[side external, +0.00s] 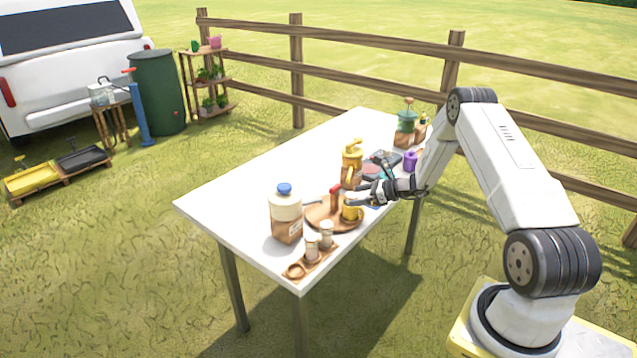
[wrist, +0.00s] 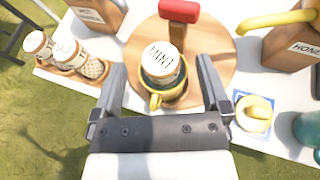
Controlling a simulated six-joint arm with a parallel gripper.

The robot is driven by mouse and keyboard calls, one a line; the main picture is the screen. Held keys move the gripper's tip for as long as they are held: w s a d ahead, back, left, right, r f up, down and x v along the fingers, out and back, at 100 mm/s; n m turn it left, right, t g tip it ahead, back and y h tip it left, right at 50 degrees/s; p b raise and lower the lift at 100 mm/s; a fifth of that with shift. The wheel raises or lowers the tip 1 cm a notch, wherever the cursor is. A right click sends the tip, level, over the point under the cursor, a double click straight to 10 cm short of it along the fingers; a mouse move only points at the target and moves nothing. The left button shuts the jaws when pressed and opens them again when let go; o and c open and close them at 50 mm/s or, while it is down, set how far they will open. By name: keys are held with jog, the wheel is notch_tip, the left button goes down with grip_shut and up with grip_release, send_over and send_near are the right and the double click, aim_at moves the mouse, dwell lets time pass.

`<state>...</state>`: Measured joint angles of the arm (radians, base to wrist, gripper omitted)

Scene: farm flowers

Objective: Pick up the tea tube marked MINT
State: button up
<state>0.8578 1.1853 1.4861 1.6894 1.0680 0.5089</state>
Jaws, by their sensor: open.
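The tea tube marked MINT (wrist: 161,58) shows in the wrist view with its white lettered lid facing the camera. It appears to stand in or just in front of a yellow mug (wrist: 155,101) on a round wooden board (wrist: 219,75). My gripper (wrist: 162,68) is open, with one finger on each side of the tube in the picture and visible gaps between. In the side view my gripper (side external: 366,198) is low over the table beside the yellow mug (side external: 352,209). I cannot make out the MINT tube there.
A red-topped item (wrist: 179,11) rises from the board close by. A wooden rack (wrist: 95,86) holds two other tubes (wrist: 70,53). The table's far left (side external: 235,187) is clear.

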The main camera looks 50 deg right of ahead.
jog(key=shift+x, duration=1.35)
grip_shut()
jog(key=shift+r, duration=5)
